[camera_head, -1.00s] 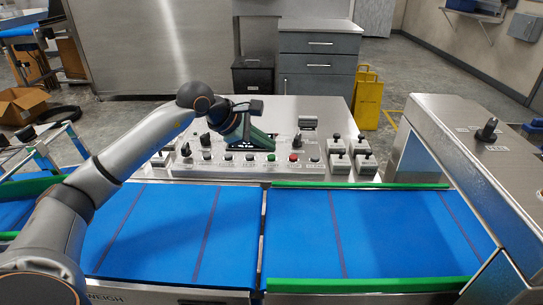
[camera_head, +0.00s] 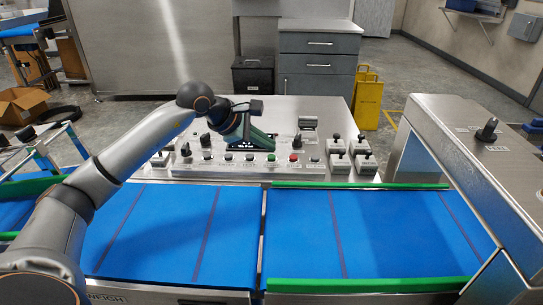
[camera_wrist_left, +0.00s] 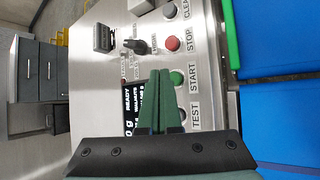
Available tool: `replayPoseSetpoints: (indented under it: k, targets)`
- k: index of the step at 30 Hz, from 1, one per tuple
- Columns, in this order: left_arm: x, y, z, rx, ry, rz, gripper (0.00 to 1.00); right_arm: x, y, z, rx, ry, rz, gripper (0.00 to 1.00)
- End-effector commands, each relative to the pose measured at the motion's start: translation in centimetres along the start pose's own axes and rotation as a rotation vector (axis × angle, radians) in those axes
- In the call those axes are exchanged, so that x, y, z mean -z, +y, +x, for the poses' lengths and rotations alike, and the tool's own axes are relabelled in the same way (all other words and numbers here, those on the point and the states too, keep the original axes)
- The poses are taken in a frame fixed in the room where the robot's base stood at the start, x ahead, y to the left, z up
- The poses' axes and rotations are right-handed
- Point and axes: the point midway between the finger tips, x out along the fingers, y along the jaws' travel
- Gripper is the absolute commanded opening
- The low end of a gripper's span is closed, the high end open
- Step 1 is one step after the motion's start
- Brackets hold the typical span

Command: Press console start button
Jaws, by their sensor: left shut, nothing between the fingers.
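The console (camera_head: 215,168) is a sloped metal panel behind the blue conveyor. Its green start button (camera_head: 271,157) sits in the front row of buttons, beside the red stop button (camera_head: 293,157). In the left wrist view the start button (camera_wrist_left: 177,77) shows right beside the fingertips, above its START label. My left gripper (camera_head: 268,145) reaches over the panel from the left. Its green fingers (camera_wrist_left: 160,72) are shut with nothing between them, tips close to the start button. I cannot tell whether they touch it. My right gripper is not in view.
A test button (camera_wrist_left: 183,116) is next to start. A black knob (camera_wrist_left: 138,47) and a lit display (camera_wrist_left: 133,115) are near the fingers. The blue belts (camera_head: 390,235) in front are empty.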

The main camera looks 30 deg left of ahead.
Motion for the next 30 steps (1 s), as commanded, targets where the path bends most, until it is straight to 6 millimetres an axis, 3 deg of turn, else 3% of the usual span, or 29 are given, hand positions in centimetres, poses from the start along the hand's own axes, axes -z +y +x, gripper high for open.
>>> replayPoseSetpoints:
  k: [15,30]
  targets:
    - [0.47,-0.47,0.64,0.000,0.000,0.000,0.00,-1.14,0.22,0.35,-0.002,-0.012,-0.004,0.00]
    - [0.52,-0.51,0.70,0.000,0.000,0.000,0.00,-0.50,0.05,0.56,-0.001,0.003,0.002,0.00]
